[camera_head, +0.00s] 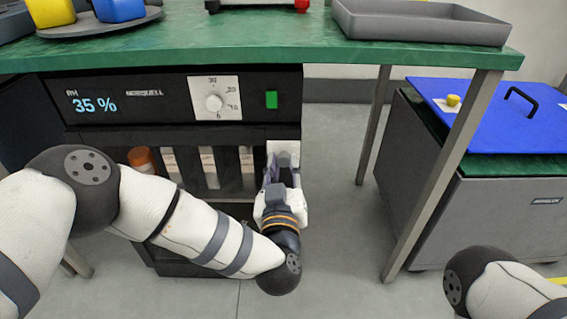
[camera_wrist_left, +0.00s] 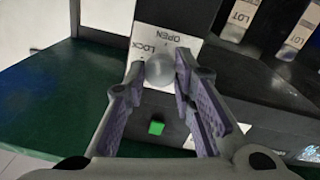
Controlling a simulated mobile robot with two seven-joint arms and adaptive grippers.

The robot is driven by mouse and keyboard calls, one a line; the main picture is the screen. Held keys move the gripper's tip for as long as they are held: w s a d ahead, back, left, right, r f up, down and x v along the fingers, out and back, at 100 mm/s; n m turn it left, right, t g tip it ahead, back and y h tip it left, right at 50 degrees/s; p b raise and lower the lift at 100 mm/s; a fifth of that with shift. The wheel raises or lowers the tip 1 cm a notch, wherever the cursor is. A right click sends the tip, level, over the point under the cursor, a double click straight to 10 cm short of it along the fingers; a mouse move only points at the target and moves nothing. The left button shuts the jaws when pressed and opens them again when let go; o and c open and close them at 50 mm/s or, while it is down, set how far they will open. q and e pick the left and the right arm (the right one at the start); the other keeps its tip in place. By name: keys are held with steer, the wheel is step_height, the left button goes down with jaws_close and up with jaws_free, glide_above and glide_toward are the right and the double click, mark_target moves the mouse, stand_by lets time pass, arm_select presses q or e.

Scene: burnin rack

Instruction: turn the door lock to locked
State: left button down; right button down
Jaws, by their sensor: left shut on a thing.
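The door lock is a rounded grey knob (camera_wrist_left: 160,70) on a white plate (camera_wrist_left: 178,40) marked LOCK and OPEN. In the head view the plate (camera_head: 275,147) is at the right side of the black cabinet's front, and my gripper hides the knob. My left gripper (camera_head: 283,165) reaches it from the front. In the left wrist view the fingers (camera_wrist_left: 160,76) are shut on the knob, one on each side. I cannot see which word the knob points to. Only a piece of my right arm shows at the lower right; its gripper is out of view.
The cabinet (camera_head: 150,125) has a 35 % display, a dial (camera_head: 214,102) and a green button (camera_head: 271,99). Labelled items and an orange container (camera_head: 142,158) show inside. A green bench top (camera_head: 250,40) is above. A blue-lidded chest (camera_head: 500,120) stands right, beyond a table leg.

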arm_select(q)
steer(key=n, duration=0.3)
steer(key=shift+p, duration=0.3)
steer(key=n, duration=0.3)
steer(key=shift+n, duration=0.3)
steer(key=n, duration=0.3)
steer(key=shift+f+n+y, duration=0.1)
steer(key=shift+n+y, duration=0.2)
steer(key=shift+n, duration=1.6)
steer(key=c, duration=1.3)
jaws_free()
steer(key=shift+c, duration=0.2)
